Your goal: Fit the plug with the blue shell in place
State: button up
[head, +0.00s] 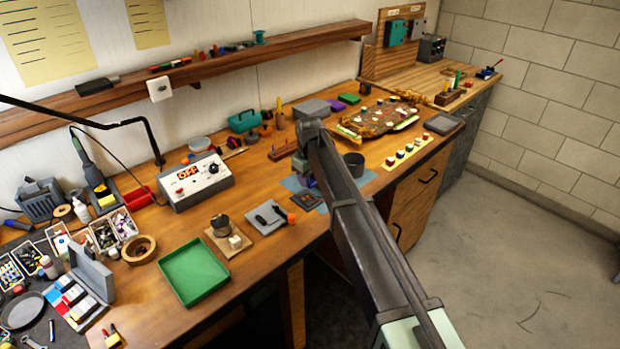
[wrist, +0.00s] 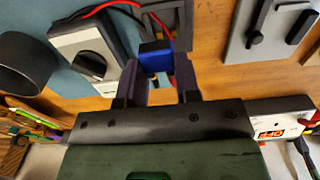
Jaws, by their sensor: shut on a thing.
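In the wrist view, my gripper (wrist: 157,66) is shut on the plug with the blue shell (wrist: 155,49), held between its two dark fingers. Below the shell, dark and reddish parts show between the fingers. Just beyond the plug is a dark grey square-framed part (wrist: 168,17) with a red wire (wrist: 112,4) curving to it. I cannot tell whether the plug touches this part or sits in it.
A pale box with a black knob (wrist: 92,63) and a dark round cup (wrist: 24,66) lie to the left in the wrist view.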

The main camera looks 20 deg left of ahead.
aim_at(306, 199)
jog(key=shift+s+a+f+b, duration=0.2)
jog(key=shift+s+b, duration=0.1)
jog(key=shift+s, duration=0.15)
notch_tip(306, 199, down, 4)
jog(key=b, duration=0.3)
jog(key=shift+r+b, duration=0.1)
jog(key=shift+b, duration=0.25)
jog(key=shift+f+b, duration=0.25)
jog(key=shift+b, duration=0.05)
dwell(0.6)
jog(key=shift+f+b, duration=0.4)
jog(key=shift+f, duration=0.05)
jog(key=o, duration=1.4)
jog(key=shift+r, duration=0.15)
notch_tip(306, 199, up, 9)
jog(key=p, duration=0.9)
jog(key=shift+d, duration=0.1)
